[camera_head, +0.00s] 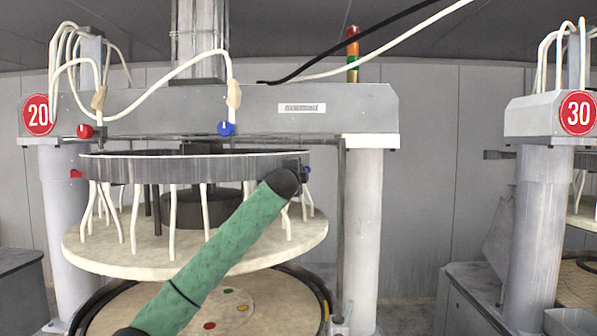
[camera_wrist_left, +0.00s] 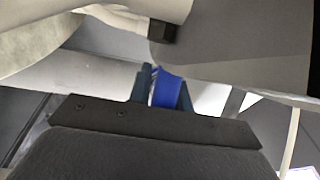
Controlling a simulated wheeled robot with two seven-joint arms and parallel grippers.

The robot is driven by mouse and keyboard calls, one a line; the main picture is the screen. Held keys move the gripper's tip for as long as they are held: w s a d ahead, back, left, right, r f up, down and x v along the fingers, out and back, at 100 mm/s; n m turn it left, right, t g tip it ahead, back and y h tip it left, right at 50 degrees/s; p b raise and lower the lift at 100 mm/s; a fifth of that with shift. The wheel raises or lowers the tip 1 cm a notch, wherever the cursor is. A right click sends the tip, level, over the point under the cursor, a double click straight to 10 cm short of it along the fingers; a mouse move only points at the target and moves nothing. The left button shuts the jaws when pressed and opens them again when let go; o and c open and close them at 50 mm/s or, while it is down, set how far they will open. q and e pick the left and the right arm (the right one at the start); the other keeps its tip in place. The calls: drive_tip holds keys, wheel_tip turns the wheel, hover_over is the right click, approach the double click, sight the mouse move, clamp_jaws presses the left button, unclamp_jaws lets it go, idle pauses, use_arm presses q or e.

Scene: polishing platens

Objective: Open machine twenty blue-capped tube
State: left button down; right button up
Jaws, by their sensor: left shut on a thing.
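Machine twenty, marked by a red "20" disc (camera_head: 38,115), stands at the left in the head view. A round blue cap (camera_head: 225,128) sits under a white tube (camera_head: 231,75) on its front beam. A small blue part (camera_head: 308,169) shows lower right, beside the ring. My left arm, in a green sleeve, reaches up across the machine to there. My left gripper (camera_head: 300,168) is mostly hidden behind its dark wrist. In the left wrist view, my left gripper (camera_wrist_left: 165,90) is shut on a blue piece (camera_wrist_left: 167,90). My right gripper is not in view.
A red cap (camera_head: 85,131) sits at the left of the beam. White hoses (camera_head: 172,210) hang between the grey ring (camera_head: 130,170) and the round plate (camera_head: 150,258). A pale column (camera_head: 365,230) stands right of my gripper. Machine thirty (camera_head: 545,110) is farther right, with a gap between.

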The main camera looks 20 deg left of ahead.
use_arm(q)
drive_tip(key=shift+f+m+g, duration=0.3)
drive_tip(key=shift+g, duration=0.1)
drive_tip(key=shift+f, duration=0.1)
drive_tip(key=c, duration=1.3)
unclamp_jaws()
drive_tip(key=shift+s, duration=0.1)
